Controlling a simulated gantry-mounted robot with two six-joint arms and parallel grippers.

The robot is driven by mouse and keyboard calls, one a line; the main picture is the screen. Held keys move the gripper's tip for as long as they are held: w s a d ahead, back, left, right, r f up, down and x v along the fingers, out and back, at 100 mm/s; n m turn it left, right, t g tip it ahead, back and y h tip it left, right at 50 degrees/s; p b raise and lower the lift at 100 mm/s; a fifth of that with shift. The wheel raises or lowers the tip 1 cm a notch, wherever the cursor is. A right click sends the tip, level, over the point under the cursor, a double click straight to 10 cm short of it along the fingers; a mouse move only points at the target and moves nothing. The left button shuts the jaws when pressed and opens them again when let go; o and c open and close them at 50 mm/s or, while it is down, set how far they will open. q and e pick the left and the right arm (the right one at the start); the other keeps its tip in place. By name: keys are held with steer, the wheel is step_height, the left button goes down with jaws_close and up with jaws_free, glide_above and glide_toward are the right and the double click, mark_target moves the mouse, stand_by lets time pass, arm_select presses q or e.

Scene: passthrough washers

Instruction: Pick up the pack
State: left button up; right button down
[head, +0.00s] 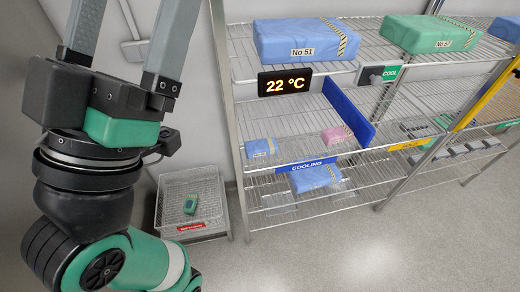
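Several wrapped packs are in the head view. A large blue pack labelled No 51 (303,40) and a large green pack labelled No 57 (430,34) lie on the top shelf. A small blue pack (260,148) and a small pink pack (337,135) lie on the middle shelf behind a COOLING strip. Another blue pack (314,178) lies on a lower shelf. I cannot tell which pack is meant. My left gripper (130,22) is close to the camera at upper left, fingers spread with bare wall between them, tips cut off by the frame. My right gripper is not in view.
A wire basket (215,222) with a green and dark device (190,204) stands left of the wire rack. A 22 °C display (285,82) and a COOL switch box (378,75) hang below the top shelf. A blue divider (348,112) bounds the cooling area. The floor in front is clear.

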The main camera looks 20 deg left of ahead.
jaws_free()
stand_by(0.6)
